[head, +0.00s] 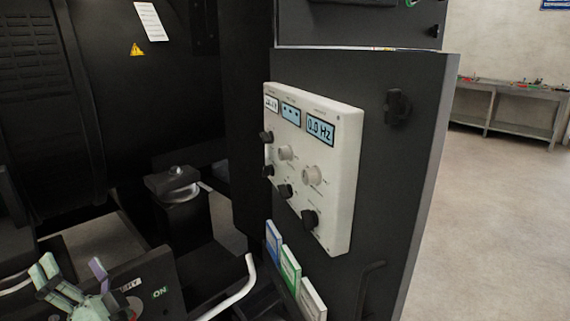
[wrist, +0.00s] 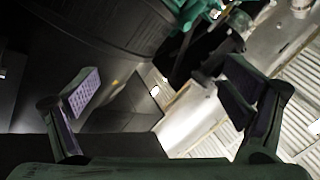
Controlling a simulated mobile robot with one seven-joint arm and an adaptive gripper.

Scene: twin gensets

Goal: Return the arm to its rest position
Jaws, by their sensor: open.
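My gripper (head: 72,268) shows at the lower left of the head view, with its green and purple-grey fingers spread apart. It is in front of the dark genset. In the wrist view my gripper (wrist: 158,95) has one finger at the left and one at the right, wide apart. Nothing is held between them. Most of my arm is out of the head view.
A white control panel (head: 340,160) with knobs and a "0.0 Hz" display is on a dark cabinet (head: 405,190). The black genset (head: 60,110) fills the left. A white curved handle (head: 238,290) sticks out low. Open floor (head: 490,220) and a workbench (head: 510,95) are at the right.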

